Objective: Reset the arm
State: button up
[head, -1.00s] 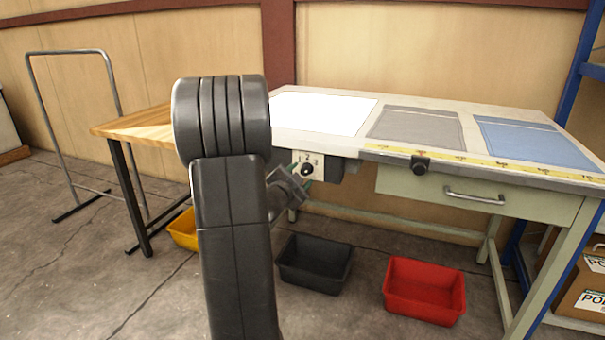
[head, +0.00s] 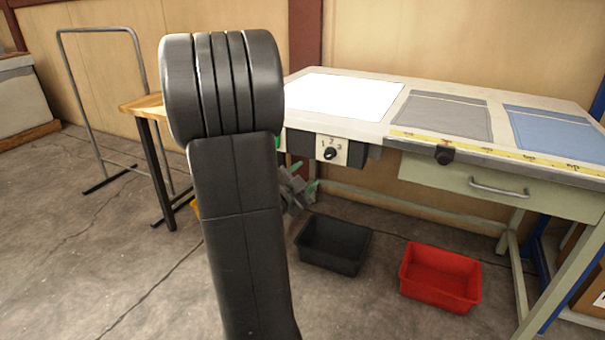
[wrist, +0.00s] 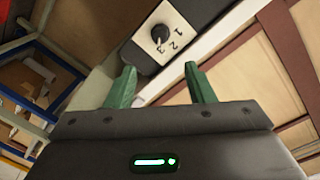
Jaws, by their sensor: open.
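My gripper (wrist: 162,88) has two green fingers spread apart with nothing between them in the wrist view. Past the fingertips, the numbered dial (wrist: 160,34) on its pale panel is in sight, not touching the fingers. In the head view my raised arm covers most of the gripper; a small grey and green part of it (head: 300,188) shows just right of the arm, below the dial box (head: 331,150). The knob points near the numbers, but its setting is too small to read surely.
The workbench (head: 300,118) holds a white panel (head: 343,95), a grey cloth (head: 438,115), a blue cloth (head: 556,138) and a yellow ruler (head: 480,150). Below are a black bin (head: 334,243) and a red bin (head: 440,277). A metal rail (head: 72,100) stands left, with open floor before it.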

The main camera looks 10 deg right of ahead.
aim_at(327, 156)
jog(key=b+x, duration=0.2)
jog(key=x, duration=1.2)
jog(key=shift+b, duration=0.35)
jog(key=shift+s+a, duration=0.1)
